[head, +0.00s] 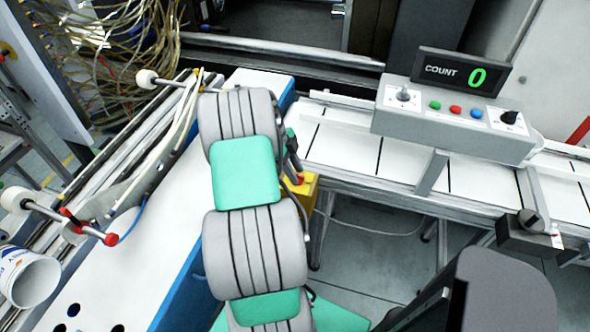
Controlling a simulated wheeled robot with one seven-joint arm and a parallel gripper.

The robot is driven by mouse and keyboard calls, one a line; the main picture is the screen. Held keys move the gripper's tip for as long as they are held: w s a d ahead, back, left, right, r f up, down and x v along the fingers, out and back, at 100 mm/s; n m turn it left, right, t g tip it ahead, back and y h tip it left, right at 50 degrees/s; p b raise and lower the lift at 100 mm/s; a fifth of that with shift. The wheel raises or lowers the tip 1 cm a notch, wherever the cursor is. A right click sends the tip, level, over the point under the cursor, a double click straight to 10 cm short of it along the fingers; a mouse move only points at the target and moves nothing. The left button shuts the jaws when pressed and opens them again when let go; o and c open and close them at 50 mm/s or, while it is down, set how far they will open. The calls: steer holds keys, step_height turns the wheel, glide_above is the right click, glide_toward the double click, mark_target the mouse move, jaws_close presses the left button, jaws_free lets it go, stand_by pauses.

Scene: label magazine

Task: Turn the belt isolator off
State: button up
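A grey control box (455,128) stands over the belt at the upper right. It carries a metal toggle lever (403,95) on a white plate at its left end, a green, a red and a blue button in the middle, and a black rotary knob (510,117) on a white plate at its right end. A yellow box (305,190) with a red part on top is partly hidden behind my arm. The labels are too small to read, so I cannot tell which control is the belt isolator. My grey and teal arm fills the middle; my gripper is not visible.
A counter display (462,72) reading 0 sits on the control box. The white belt (350,150) runs beneath it to the right. At left are a rail frame with red and white knobs, a white tub (28,277) and tangled cables (110,50). A dark grey shape fills the lower right.

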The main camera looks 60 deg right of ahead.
steer(key=shift+c, duration=0.2)
jaws_close()
stand_by(0.5)
